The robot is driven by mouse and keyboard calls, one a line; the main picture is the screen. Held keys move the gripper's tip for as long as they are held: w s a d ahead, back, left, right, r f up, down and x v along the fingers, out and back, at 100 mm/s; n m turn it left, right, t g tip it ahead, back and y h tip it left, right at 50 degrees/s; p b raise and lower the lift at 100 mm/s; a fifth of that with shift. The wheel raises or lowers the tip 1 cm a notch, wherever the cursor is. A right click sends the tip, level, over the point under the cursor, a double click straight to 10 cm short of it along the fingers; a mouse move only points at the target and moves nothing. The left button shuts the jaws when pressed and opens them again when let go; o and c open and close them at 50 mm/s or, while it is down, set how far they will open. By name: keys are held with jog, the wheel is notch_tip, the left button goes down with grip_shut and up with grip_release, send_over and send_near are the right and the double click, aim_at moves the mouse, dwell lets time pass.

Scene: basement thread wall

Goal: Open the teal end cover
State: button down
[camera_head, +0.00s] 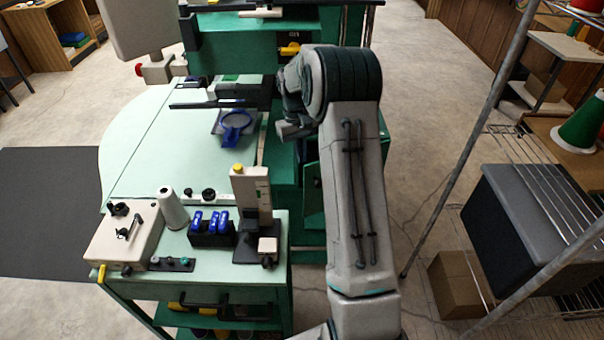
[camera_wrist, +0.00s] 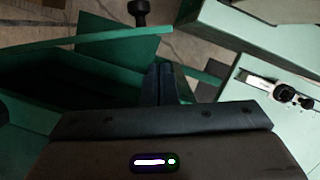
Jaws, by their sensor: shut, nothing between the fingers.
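The teal end cover (camera_head: 314,197) is a flat green panel low on the machine's end in the head view, partly hidden by my arm. In the wrist view the cover (camera_wrist: 110,45) shows edge-on, at an angle, with a dark green hollow beside it, so it seems to stand ajar. Its black knob (camera_wrist: 140,10) is on the far side, away from my fingers. My gripper (camera_wrist: 160,70) is shut and empty, its fingertips close to the cover's inner side. I cannot tell whether they touch it. The fingertips do not show clearly in the head view.
A cart top in front holds blue clips (camera_head: 210,220) and a white spool (camera_head: 172,208). A wire rack (camera_head: 560,200) stands at right.

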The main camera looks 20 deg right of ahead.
aim_at(305, 182)
jog(key=p+x, duration=0.1)
jog(key=x, duration=0.8)
jog(key=shift+s+f, duration=0.15)
jog(key=shift+f, duration=0.05)
jog(key=shift+s, duration=0.15)
